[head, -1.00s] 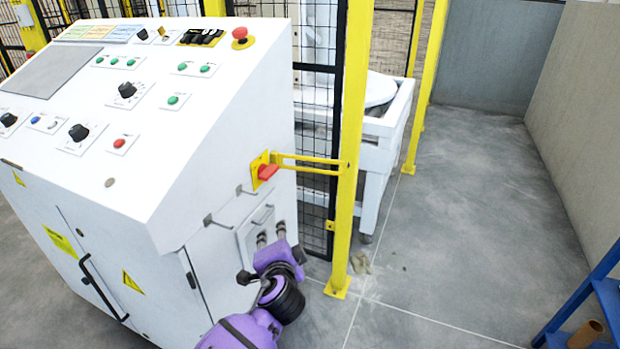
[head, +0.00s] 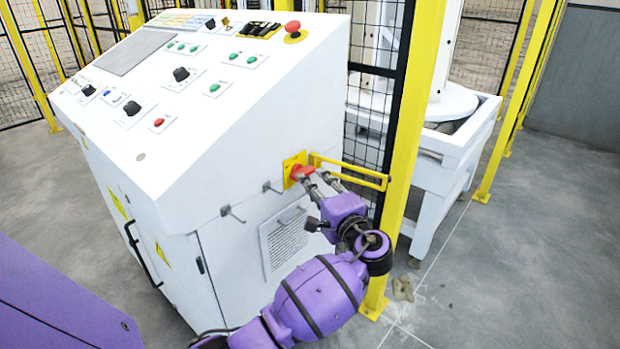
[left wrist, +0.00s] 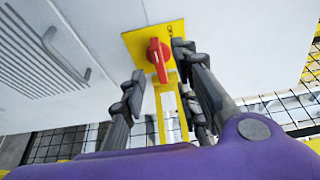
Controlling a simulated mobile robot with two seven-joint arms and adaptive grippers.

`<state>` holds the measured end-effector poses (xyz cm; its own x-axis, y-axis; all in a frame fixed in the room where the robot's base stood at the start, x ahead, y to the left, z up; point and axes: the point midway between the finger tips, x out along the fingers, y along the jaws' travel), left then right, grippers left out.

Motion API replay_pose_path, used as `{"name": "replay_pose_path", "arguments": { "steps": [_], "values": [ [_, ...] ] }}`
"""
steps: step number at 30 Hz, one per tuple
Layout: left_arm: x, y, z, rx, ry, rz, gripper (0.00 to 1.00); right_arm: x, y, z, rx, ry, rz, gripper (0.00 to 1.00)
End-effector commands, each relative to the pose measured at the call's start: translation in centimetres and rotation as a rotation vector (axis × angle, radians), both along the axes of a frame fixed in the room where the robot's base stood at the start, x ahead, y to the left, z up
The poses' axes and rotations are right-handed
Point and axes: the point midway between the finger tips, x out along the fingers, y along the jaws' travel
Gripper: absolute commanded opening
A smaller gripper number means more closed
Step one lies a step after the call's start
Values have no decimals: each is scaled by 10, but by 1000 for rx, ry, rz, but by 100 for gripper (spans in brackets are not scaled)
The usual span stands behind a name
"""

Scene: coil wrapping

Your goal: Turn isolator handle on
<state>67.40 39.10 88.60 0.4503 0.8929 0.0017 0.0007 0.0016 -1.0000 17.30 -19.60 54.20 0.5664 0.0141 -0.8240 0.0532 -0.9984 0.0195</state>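The red isolator handle (head: 301,172) sits on a yellow square plate (head: 291,163) on the side of the white control cabinet. It also shows in the left wrist view (left wrist: 158,58). My left gripper (head: 317,178) is at the handle, its fingertips close to the plate. In the left wrist view my left gripper (left wrist: 159,64) has its fingers apart, one on each side of the handle; a gap shows at the left finger, and the right finger is nearer the plate's edge. I cannot tell whether either finger touches. My right gripper is not in view.
A yellow bracket (head: 350,172) runs beside the handle to a yellow post (head: 405,140) just right of my arm. Metal hooks (head: 232,214) and a vented panel (head: 287,240) are below the plate. Black mesh fence and a white stand (head: 450,150) are behind.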

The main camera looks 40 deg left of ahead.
Motion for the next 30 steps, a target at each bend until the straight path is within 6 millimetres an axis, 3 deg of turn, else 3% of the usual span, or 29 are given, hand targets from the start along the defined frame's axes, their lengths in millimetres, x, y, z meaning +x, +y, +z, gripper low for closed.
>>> {"name": "replay_pose_path", "arguments": {
  "steps": [9,19,26,30],
  "values": [
    [19,36,0,-1,0,-3,29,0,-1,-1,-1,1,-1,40],
    [21,40,-1,-3,0,-4,29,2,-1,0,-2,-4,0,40],
    [21,39,-1,-3,0,-4,0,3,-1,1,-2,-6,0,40],
    [21,39,-1,-3,0,-4,0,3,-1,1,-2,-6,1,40]
  ]
}}
